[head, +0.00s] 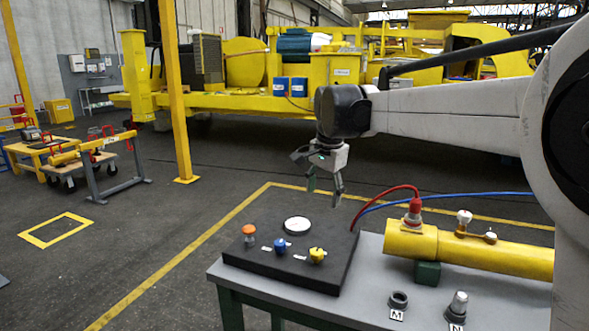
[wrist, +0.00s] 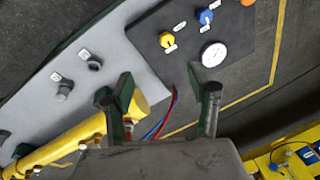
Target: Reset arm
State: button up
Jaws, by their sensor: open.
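My gripper (head: 324,188) hangs from the arm above the back edge of the black panel in the head view, with its fingers pointing down. In the wrist view my gripper (wrist: 162,95) has its two fingers spread apart with nothing between them. The black panel (head: 265,222) lies on the grey table (head: 372,292) and carries a white round gauge (head: 297,225), an orange knob (head: 249,231), a blue knob (head: 280,246) and a yellow knob (head: 317,255). The gauge also shows in the wrist view (wrist: 214,54), near the right finger and apart from it.
A yellow cylinder (head: 480,250) lies on the table at the right, with a red hose (head: 385,189) and a blue hose (head: 450,196) behind. Parts M (head: 398,300) and N (head: 458,304) stand at the table's front. A yellow post (head: 175,90) stands at the left.

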jog(key=s+d+n+t, duration=0.15)
jog(key=s+d, duration=0.25)
jog(key=s, duration=0.5)
jog(key=s+d+n+t, duration=0.1)
jog(key=s+d+n, duration=0.25)
jog(key=s, duration=0.65)
jog(key=s+d+f+n+t, duration=0.1)
jog(key=s+d+f, duration=0.1)
jog(key=s+f, duration=0.3)
jog(key=s+d+f+n+t, duration=0.1)
jog(key=s+f, duration=0.4)
jog(key=s, duration=0.6)
jog(key=shift+d+f+n, duration=0.2)
jog(key=shift+d+n, duration=0.5)
jog(key=shift+d, duration=0.35)
jog(key=shift+s, duration=0.1)
